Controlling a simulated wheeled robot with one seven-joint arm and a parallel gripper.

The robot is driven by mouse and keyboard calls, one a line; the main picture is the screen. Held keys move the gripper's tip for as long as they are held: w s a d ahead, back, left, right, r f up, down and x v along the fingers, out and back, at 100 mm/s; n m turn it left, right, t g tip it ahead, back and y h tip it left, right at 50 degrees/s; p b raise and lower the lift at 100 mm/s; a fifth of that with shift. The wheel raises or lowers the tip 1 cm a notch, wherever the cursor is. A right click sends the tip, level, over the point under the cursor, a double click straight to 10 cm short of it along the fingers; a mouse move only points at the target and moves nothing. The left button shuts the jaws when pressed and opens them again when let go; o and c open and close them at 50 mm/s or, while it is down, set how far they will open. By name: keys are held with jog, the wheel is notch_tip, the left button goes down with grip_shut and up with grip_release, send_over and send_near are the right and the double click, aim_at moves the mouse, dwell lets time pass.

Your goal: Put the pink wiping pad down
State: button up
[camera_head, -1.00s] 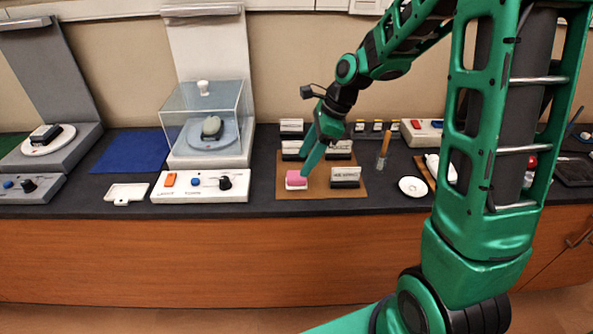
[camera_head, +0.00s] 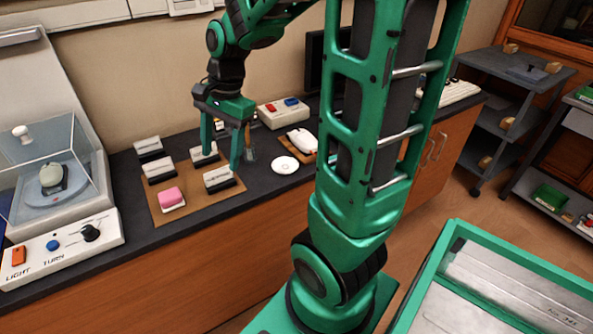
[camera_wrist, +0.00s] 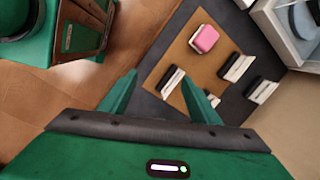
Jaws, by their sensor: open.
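The pink wiping pad (camera_head: 171,197) rests on the front left part of a brown mat (camera_head: 198,207) on the dark counter. It has a white underside. In the wrist view the pad (camera_wrist: 205,38) lies on the mat, well beyond my fingertips. My gripper (camera_head: 221,150) is open and empty, above the right side of the mat, to the right of the pad and apart from it. In the wrist view the two green fingers (camera_wrist: 159,90) are spread, with nothing held between them.
Several black-and-white label blocks (camera_head: 219,179) stand on the mat. A white dish (camera_head: 284,165) lies to its right, and a box with red and blue buttons (camera_head: 283,112) stands behind. A control panel (camera_head: 62,246) and a clear case (camera_head: 52,178) stand at left.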

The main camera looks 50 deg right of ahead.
jog(key=s+d+n+h, duration=0.1)
jog(key=s+d+n, duration=0.2)
jog(key=s, duration=0.7)
jog(key=s+d+n+g+h, duration=0.1)
jog(key=s+d+n, duration=0.2)
jog(key=s+n, duration=0.3)
jog(key=s, duration=0.4)
jog(key=shift+d+r+g, duration=0.15)
jog(key=shift+g, duration=0.15)
